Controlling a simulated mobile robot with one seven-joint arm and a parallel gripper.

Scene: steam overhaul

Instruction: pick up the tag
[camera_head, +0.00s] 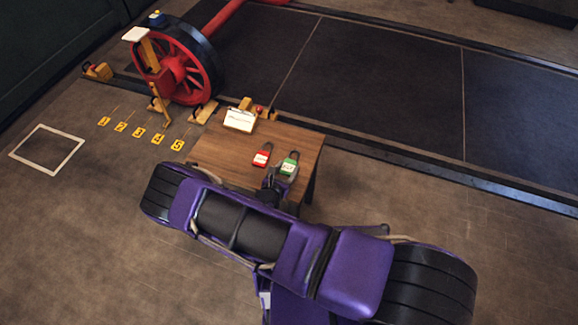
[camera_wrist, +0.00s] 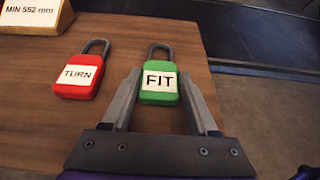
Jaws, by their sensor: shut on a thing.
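The green tag (camera_wrist: 159,97) is shaped like a padlock, with a grey shackle and a white label reading FIT. My gripper (camera_wrist: 159,84) is shut on it in the wrist view, with one finger at each side of its body. In the head view the green tag (camera_head: 289,166) is at the right part of the wooden table, with my gripper (camera_head: 284,180) at its near side. I cannot tell whether the tag still touches the tabletop. A red tag (camera_wrist: 78,76) reading TURN lies to the left, apart from my gripper. It also shows in the head view (camera_head: 262,155).
The small wooden table (camera_head: 225,153) holds a white sign (camera_head: 239,120), which reads MIN 552 mm in the wrist view (camera_wrist: 32,14). A red spoked wheel (camera_head: 178,68) stands behind left. Yellow numbered floor markers (camera_head: 139,132) and a white floor outline (camera_head: 76,156) lie left.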

